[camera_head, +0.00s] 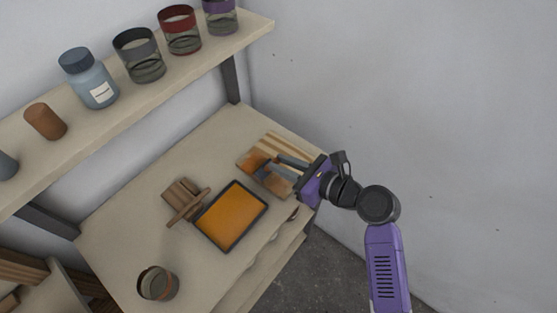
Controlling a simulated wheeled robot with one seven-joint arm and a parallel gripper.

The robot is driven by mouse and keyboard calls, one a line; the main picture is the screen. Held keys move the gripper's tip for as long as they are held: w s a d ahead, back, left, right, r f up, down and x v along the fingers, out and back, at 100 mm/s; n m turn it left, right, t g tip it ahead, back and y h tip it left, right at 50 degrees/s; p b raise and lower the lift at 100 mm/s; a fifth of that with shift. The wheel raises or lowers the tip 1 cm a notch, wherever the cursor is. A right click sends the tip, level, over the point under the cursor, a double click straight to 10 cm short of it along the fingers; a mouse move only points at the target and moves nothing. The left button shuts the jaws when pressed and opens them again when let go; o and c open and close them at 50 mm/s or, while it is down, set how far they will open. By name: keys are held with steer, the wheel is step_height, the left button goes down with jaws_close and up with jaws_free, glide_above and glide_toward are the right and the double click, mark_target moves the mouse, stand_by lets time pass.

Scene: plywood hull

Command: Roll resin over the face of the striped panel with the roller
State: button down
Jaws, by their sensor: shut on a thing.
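The striped panel (297,147), with pale and brown bands, lies at the right end of the bench. Its left part carries an orange patch (253,160) that looks like resin. My gripper (274,165) reaches in from the right, with its fingers over the panel. It is shut on a small dark thing that appears to be the roller (262,171); the fingers hide much of it. I cannot tell whether the roller touches the panel. The dark-rimmed tray (264,198) of orange resin lies just left of and below the panel.
A wooden block with a bar (187,201) stands left of the tray. An open round container (157,284) stands at the bench's lower left. A shelf (190,77) with several jars runs above the back of the bench. The wall is close on the right.

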steer(key=s+d, duration=0.4)
steer(key=d, duration=0.2)
steer(key=shift+s, duration=0.35)
stand_by(0.8)
steer(key=shift+r, duration=0.15)
steer(key=shift+r, duration=2.9)
steer(key=c, duration=1.9)
jaws_free()
jaws_close()
